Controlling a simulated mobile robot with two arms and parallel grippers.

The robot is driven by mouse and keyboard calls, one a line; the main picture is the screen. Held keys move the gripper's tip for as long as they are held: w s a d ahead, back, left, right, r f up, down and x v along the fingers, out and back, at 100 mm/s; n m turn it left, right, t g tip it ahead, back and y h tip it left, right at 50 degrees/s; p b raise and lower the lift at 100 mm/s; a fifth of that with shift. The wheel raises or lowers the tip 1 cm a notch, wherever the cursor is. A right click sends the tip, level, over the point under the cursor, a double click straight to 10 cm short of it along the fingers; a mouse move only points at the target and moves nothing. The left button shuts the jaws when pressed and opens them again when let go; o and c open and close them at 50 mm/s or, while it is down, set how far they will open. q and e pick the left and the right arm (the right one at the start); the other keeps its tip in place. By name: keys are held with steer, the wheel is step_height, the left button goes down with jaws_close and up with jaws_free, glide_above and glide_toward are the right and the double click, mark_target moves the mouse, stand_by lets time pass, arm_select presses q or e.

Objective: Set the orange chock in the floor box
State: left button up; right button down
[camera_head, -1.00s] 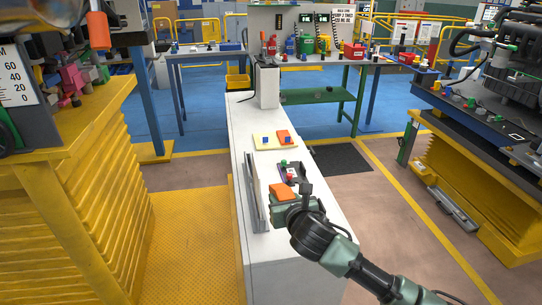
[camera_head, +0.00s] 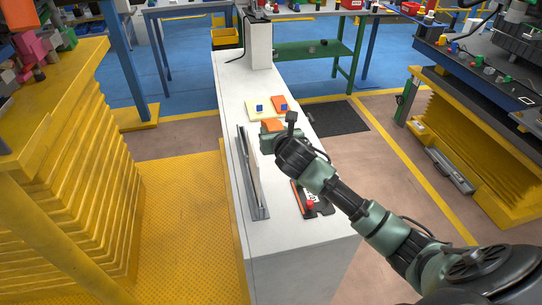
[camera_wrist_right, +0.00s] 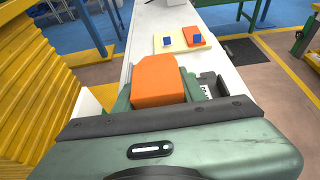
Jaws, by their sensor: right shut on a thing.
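The orange chock (camera_head: 270,125) is held in my right gripper (camera_head: 268,137), above the white counter. In the right wrist view the chock (camera_wrist_right: 158,80) fills the space between the fingers, its far face free. My left gripper is not in view. A yellow bin (camera_head: 226,40) shows beyond the counter's far left end; I cannot tell whether it is the floor box. No other box on the floor is clear in these frames.
The white counter (camera_head: 237,92) carries a grey rail (camera_head: 252,180), a dark tray (camera_head: 317,208) with small parts, and a pale yellow mat (camera_head: 256,113) with an orange plate (camera_head: 279,103) and blue cubes. Yellow bellows (camera_head: 75,190) stand left. The floor right of the counter has a dark mat (camera_head: 337,118).

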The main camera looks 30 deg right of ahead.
glide_above(272, 172)
step_height(272, 172, down, 5)
step_height(272, 172, down, 4)
steer(key=shift+b, duration=0.3)
steer(key=shift+s+f, duration=0.1)
steer(key=shift+f, duration=0.55)
step_height(272, 172, down, 4)
steer(key=shift+r+b, duration=0.2)
steer(key=shift+b, duration=0.15)
steer(key=shift+f, duration=0.3)
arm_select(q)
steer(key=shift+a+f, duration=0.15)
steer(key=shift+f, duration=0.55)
arm_select(e)
steer(key=c, duration=0.8)
jaws_free()
steer(key=shift+f, duration=0.2)
steer(key=shift+c, duration=0.2)
